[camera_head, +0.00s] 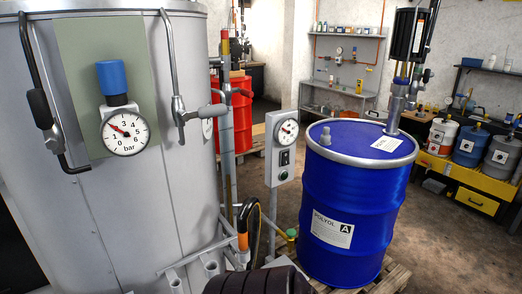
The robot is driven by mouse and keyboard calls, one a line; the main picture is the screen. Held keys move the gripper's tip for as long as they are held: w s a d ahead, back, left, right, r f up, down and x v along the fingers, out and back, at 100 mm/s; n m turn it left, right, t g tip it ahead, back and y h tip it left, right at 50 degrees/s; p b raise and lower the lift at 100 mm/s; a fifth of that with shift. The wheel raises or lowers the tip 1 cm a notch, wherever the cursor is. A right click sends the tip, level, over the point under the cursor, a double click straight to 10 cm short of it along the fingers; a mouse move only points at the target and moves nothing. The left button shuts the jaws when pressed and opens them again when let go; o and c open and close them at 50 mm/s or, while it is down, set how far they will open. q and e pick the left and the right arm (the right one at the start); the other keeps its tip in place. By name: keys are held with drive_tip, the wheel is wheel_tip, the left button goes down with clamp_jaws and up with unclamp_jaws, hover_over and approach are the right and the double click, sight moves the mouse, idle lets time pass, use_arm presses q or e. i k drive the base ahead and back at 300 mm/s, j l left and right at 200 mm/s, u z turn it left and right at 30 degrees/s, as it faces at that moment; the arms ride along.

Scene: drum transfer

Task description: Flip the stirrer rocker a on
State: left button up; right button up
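A grey control box (281,149) on a post stands between the big tank and the blue drum. It carries a round dial (288,131) at the top, a small black rocker switch (285,157) in the middle and a green button (284,175) below. The rocker is too small to tell which way it is tipped. The blue drum (352,215) beside it has a white label reading POLYOL A. Neither of my grippers is in view.
A large grey tank (190,60) with handles and a bar gauge (126,131) fills the left. A pump (408,50) rises from the drum's lid. A black-and-orange hose (243,225) stands just left of the post. A yellow bench (458,180) with containers is at right.

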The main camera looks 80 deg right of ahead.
sight(285, 154)
drive_tip(key=z, duration=2.9)
